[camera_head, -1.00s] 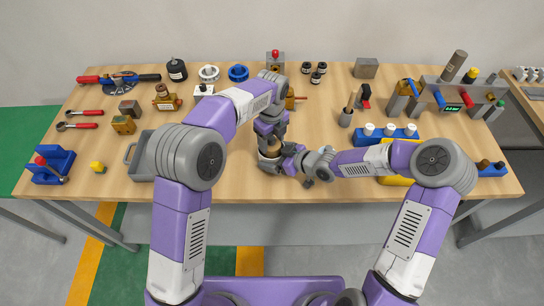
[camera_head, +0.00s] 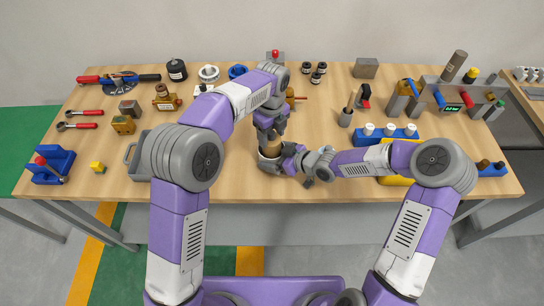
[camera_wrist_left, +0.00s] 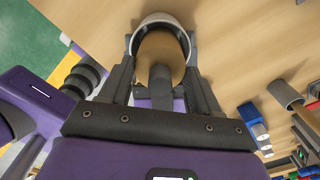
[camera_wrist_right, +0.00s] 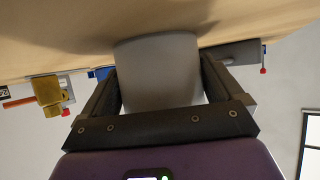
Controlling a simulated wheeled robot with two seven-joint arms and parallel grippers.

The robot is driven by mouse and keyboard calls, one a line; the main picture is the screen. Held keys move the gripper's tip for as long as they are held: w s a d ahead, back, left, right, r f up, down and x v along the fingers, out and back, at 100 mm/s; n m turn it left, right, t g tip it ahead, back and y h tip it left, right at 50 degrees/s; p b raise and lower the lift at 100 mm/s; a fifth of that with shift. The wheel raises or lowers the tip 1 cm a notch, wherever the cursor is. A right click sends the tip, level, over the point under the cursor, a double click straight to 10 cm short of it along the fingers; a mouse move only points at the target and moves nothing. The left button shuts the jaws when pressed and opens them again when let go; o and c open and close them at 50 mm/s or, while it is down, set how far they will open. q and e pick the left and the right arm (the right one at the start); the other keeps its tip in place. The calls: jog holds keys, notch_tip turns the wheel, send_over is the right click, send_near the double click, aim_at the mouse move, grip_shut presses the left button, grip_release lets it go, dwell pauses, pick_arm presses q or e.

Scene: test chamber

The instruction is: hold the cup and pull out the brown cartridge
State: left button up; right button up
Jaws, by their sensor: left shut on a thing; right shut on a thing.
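The grey cup (camera_head: 268,166) stands upright near the middle of the table's front part. My right gripper (camera_head: 288,160) is shut on the cup from the right side; in the right wrist view the cup (camera_wrist_right: 160,75) fills the space between the fingers. The brown cartridge (camera_head: 271,149) shows above the cup's rim. In the left wrist view the cartridge (camera_wrist_left: 150,45) has a grey stem and lies inside the outline of the cup's pale rim (camera_wrist_left: 160,18). My left gripper (camera_wrist_left: 160,68) is shut on the cartridge from above. Whether its lower end is still inside the cup is hidden.
A grey tray (camera_head: 132,160) is left of my left arm. A blue rack with white-topped pieces (camera_head: 390,130) lies behind my right forearm. A metal fixture with coloured handles (camera_head: 450,95) stands at the right. Bare tabletop (camera_head: 225,175) shows left of the cup.

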pick_arm(q)
jog(key=shift+r, duration=1.5)
pick_arm(e)
jog(key=o, duration=0.6)
jog(key=v, duration=1.2)
jog(key=shift+s, duration=0.1)
